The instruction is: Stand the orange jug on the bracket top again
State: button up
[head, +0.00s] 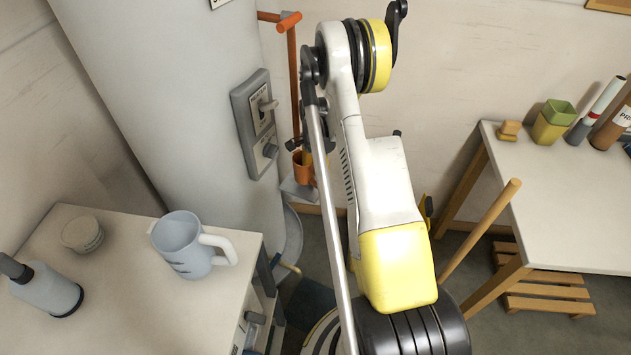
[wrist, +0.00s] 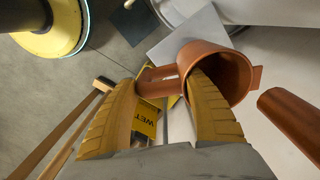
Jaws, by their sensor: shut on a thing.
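The orange jug (head: 303,166) is upright in the head view, beside the big grey tank and partly behind my arm. In the wrist view the jug (wrist: 228,74) shows its open mouth. My gripper (wrist: 162,88) is shut on its handle (wrist: 160,76), with one yellow finger on each side. The bracket top, a flat grey plate (head: 297,192), shows just below the jug in the head view. In the wrist view the plate (wrist: 190,36) lies behind the jug. I cannot tell whether the jug's base touches it.
A copper pipe (head: 293,75) runs down close to the jug. A switch box (head: 257,122) is on the tank. A table with a blue jug (head: 183,247) stands at left. A bench (head: 560,200) stands at right. A yellow sign (wrist: 147,120) is below.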

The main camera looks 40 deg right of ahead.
jog(key=shift+f+b, duration=0.35)
jog(key=shift+f, duration=1)
jog(key=shift+f, duration=0.15)
jog(key=o, duration=1.4)
jog(key=r+p, duration=0.4)
jog(key=r, duration=0.8)
jog(key=shift+w+r, duration=0.2)
